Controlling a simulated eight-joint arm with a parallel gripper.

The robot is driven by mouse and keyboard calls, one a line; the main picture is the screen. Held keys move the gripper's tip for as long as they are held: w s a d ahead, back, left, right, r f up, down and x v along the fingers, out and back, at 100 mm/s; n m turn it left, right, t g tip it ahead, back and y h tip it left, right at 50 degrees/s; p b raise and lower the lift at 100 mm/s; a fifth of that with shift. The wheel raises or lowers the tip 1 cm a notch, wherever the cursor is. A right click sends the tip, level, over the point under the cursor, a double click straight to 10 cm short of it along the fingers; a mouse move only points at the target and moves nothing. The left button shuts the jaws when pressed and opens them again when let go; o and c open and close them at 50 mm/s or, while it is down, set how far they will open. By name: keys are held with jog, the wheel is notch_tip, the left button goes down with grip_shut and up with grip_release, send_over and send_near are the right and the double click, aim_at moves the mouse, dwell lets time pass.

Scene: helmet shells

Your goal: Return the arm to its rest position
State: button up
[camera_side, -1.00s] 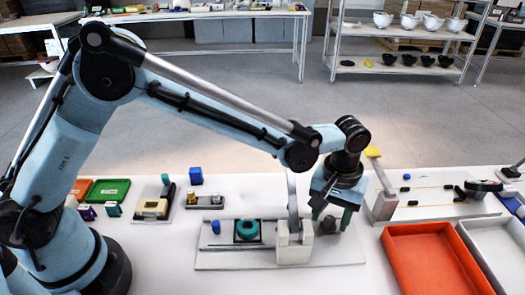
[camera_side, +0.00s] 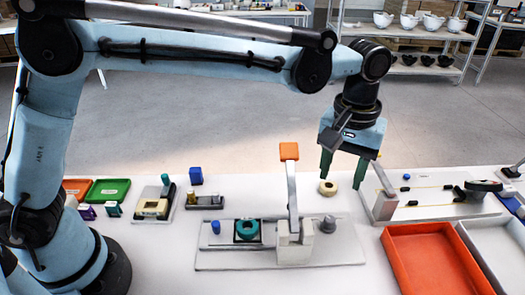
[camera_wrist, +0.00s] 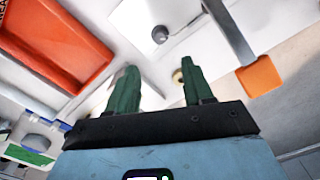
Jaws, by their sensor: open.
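In the wrist view my gripper (camera_wrist: 155,85) also shows empty, the fingers pointing away from the camera. The fixture (camera_side: 293,245) has an upright lever with an orange handle (camera_side: 289,151), left of my gripper and apart from it. A beige ring (camera_side: 328,188) lies on the table below my gripper.
An orange tray (camera_side: 433,262) and a white tray (camera_side: 497,250) stand at the front right. Another fixture with a tilted lever (camera_side: 382,180) stands right of my gripper. The air above is clear.

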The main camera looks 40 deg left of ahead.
jog(key=s+a+r+m+t+h, duration=0.1)
jog(key=s+a+r+t, duration=0.1)
jog(key=a, duration=0.5)
jog(key=s+a+r+t, duration=0.1)
jog(key=s+a+r, duration=0.1)
jog(key=a, duration=0.5)
jog(key=s+a+f+m+t+y, duration=0.1)
jog(key=s+a+f+t, duration=0.3)
jog(key=s+a, duration=0.4)
jog(key=a+m, duration=0.1)
jog(key=a, duration=0.1)
jog(key=shift+s+a, duration=0.15)
jog(key=shift+a, duration=0.15)
